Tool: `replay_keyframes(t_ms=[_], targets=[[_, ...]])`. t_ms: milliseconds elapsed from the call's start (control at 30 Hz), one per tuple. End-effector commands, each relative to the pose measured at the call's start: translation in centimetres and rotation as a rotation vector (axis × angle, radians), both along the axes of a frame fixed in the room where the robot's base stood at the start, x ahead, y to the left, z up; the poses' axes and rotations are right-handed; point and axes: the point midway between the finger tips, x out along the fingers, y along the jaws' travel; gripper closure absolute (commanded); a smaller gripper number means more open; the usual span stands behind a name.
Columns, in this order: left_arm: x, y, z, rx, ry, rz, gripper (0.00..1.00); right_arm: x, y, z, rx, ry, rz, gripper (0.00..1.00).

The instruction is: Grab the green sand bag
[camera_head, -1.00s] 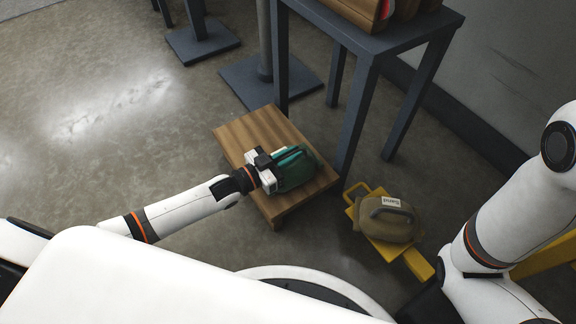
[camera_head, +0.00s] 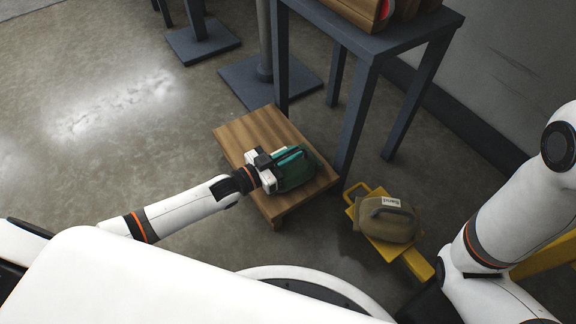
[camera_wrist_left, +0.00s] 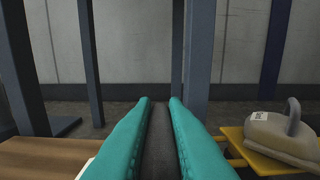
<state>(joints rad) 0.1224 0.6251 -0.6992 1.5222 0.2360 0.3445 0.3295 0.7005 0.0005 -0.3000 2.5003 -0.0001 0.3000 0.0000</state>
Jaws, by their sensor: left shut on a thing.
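The green sand bag (camera_head: 297,172) rests on, or very close above, a low wooden stand (camera_head: 258,128) in the head view. My left gripper (camera_head: 272,171) reaches it from the left and is shut on it. The gripper's body hides the bag's near left part. In the left wrist view, long teal-green shapes (camera_wrist_left: 126,142) fill the lower middle with a dark strip between them. The fingertips' contact is hard to make out. My right arm shows at the right edge of the head view, but its gripper does not show.
A tan sand bag (camera_head: 386,220) with a white label sits on a yellow cart or stand (camera_head: 418,265) to the right. A dark grey table (camera_head: 358,45) stands behind, its leg close to the wooden stand. Open floor (camera_head: 110,150) lies to the left.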

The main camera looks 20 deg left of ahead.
Motion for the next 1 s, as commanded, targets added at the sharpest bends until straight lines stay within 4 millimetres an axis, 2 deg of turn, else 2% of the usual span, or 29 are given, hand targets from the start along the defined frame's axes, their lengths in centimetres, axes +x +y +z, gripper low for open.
replay_keyframes(t_ms=[300, 467, 667, 733, 1000], targets=[[0.1, 0.0, 0.5, -0.003, -0.008, -0.001, 1.0, 0.0, 0.0, 0.1, 0.0, 0.001, 0.0, 0.66], [0.1, 0.0, 1.4, -0.004, -0.008, -0.001, 1.0, 0.1, 0.0, 0.7, 0.002, 0.002, 0.0, 0.66], [0.1, 0.0, 3.8, -0.004, -0.01, -0.001, 1.0, 0.9, -0.1, 1.7, 0.006, 0.023, 0.004, 0.66], [0.1, 0.0, 4.9, -0.004, -0.01, -0.001, 1.0, 2.4, -0.1, 1.1, 0.005, 0.072, 0.003, 0.66], [0.1, -0.1, 8.8, -0.005, -0.01, -0.002, 1.0, 4.7, -0.3, 0.2, 0.01, 0.16, 0.008, 0.66]])
